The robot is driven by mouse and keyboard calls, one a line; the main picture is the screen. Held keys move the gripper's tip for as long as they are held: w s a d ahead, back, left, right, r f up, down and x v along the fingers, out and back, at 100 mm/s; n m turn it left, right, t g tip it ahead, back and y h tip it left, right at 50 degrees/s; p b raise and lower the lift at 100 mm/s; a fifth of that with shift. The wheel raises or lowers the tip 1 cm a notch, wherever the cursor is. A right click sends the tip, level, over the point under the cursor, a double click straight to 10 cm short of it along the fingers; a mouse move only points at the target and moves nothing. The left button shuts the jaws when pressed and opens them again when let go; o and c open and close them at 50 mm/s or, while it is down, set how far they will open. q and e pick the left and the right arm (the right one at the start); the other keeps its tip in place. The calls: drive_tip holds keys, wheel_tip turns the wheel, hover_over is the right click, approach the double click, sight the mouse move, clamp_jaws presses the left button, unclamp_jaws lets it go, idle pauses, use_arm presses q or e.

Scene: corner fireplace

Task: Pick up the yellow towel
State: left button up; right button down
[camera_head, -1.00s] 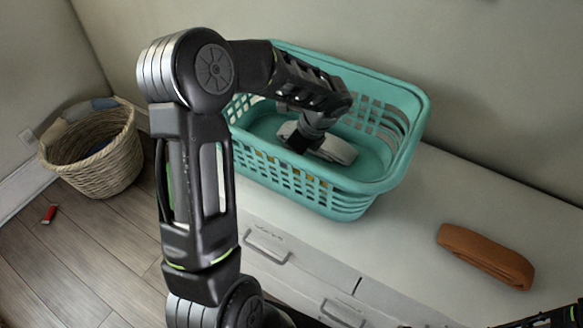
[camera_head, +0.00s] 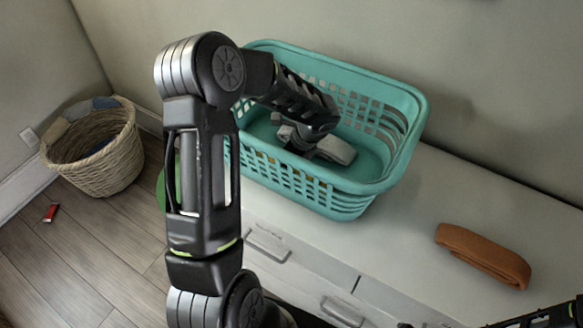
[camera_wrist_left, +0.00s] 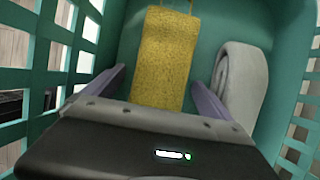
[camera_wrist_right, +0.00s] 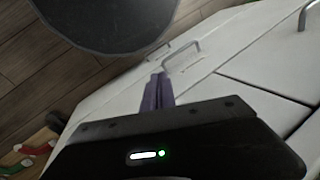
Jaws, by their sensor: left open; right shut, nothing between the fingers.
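The yellow towel (camera_wrist_left: 165,60) lies on the floor of the teal laundry basket (camera_head: 395,185), seen in the left wrist view. In the head view my left arm and the basket wall mostly hide it. My left gripper (camera_wrist_left: 160,88) is open inside the basket, its fingers on either side of the towel's near part, with nothing clamped. A rolled grey towel (camera_wrist_left: 243,85) lies just right of the right finger; it also shows in the head view (camera_head: 335,150). My right gripper (camera_wrist_right: 158,88) is shut and empty, in front of the white cabinet's drawers.
The basket stands on a white cabinet (camera_head: 420,240) against the wall, its slotted walls close around my left gripper. A folded brown towel (camera_head: 483,256) lies at the right on the cabinet top. A wicker basket (camera_head: 95,165) and a small red object (camera_head: 50,212) are on the wooden floor.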

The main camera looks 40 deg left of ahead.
use_arm(q)
drive_tip(key=c, duration=1.6)
